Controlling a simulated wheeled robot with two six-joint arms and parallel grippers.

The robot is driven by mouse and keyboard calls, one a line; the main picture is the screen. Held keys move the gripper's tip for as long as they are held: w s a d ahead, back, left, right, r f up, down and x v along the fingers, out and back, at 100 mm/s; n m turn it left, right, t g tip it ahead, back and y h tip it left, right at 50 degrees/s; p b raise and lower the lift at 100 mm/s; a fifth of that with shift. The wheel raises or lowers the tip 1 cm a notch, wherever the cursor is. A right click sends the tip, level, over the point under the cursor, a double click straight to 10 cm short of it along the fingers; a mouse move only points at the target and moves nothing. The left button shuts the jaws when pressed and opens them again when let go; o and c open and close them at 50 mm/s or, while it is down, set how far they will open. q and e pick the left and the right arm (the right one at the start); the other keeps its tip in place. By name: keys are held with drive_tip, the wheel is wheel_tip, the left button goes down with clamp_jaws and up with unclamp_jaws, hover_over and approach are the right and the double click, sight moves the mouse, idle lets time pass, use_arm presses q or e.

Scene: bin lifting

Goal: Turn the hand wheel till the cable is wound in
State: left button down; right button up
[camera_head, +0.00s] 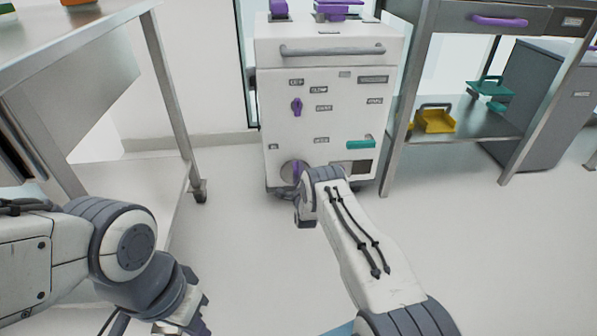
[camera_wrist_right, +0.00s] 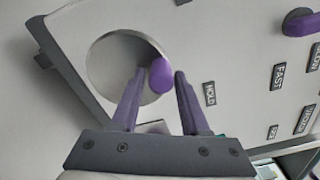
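The hand wheel (camera_head: 287,171) appears as a round grey disc low on the front of the white cabinet (camera_head: 345,125), with a purple grip (camera_head: 297,173). In the right wrist view the disc (camera_wrist_right: 108,62) and purple grip (camera_wrist_right: 161,74) are close. My right gripper (camera_wrist_right: 160,73) is open, with the grip between its fingertips; I cannot tell whether a finger touches it. In the head view my right arm hides part of the cabinet's lower front. My left gripper (camera_head: 190,318) is at the bottom left, far from the wheel, its fingers unclear. I see no cable.
The cabinet also has a purple knob (camera_head: 296,106), a teal handle (camera_head: 360,143) and a grey bar (camera_head: 332,50). A metal table (camera_head: 100,20) stands left. The floor before the cabinet is clear.

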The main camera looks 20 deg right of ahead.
drive_tip(key=shift+o, duration=0.3)
drive_tip(key=shift+s+a+r, duration=0.1)
drive_tip(key=shift+s, duration=0.1)
drive_tip(key=p+v, duration=0.5)
drive_tip(key=v, duration=0.5)
drive_tip(key=shift+p, duration=0.4)
